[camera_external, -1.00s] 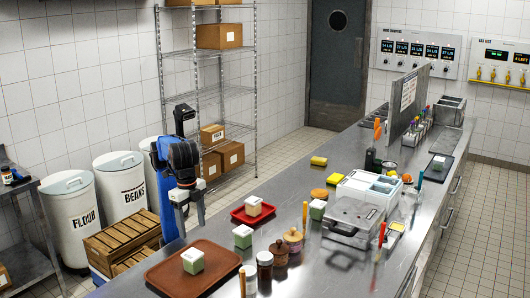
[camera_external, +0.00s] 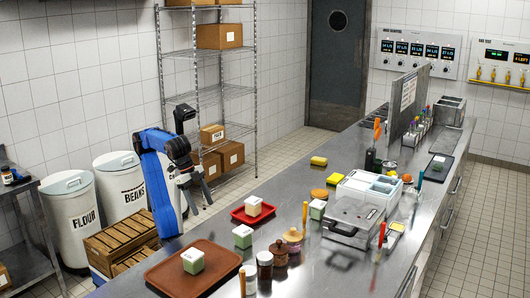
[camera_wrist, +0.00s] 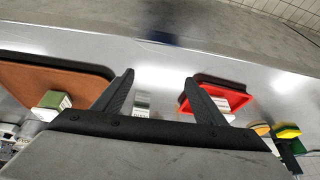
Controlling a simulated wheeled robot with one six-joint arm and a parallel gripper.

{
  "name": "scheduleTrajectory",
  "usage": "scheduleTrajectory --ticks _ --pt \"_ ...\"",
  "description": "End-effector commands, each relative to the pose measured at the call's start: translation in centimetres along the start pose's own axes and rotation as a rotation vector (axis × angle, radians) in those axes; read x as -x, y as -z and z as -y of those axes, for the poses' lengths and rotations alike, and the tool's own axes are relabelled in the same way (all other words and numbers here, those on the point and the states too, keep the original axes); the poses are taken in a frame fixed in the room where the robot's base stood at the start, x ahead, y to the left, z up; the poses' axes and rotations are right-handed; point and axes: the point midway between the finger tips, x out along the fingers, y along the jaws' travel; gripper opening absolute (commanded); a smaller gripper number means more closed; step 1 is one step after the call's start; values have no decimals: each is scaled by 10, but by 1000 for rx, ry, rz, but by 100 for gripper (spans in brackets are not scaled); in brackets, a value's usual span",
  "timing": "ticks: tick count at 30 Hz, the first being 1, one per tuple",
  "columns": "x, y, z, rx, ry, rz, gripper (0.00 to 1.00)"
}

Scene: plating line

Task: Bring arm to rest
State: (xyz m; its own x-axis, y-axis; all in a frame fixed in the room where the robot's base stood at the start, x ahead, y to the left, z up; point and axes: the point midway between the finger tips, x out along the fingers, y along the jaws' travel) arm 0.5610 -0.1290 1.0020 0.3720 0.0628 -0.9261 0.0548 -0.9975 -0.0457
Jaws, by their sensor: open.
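My gripper (camera_external: 198,196) is at the left edge of the steel counter in the external view, left of the red tray. It is tilted, with its jaws open and nothing between them. In the wrist view my gripper (camera_wrist: 168,88) shows two dark fingers spread apart, above the counter. My blue arm is folded at the counter's left side.
On the counter (camera_external: 300,178) stand a brown tray (camera_external: 165,272) and a red tray (camera_external: 238,216), each with a pale-topped green or tan block, and another block (camera_external: 242,236) between them. Jars (camera_external: 265,270) and a grey lidded box (camera_external: 352,215) stand to the right. Wooden crates (camera_external: 122,240) are at left.

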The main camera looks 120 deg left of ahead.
Motion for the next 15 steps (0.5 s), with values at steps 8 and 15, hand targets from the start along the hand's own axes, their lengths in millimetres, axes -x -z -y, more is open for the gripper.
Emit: scheduleTrajectory --ticks 8,15 --pt "-34 -60 38 -8 25 -71 65" --pt "-99 -99 49 -30 5 -58 65"
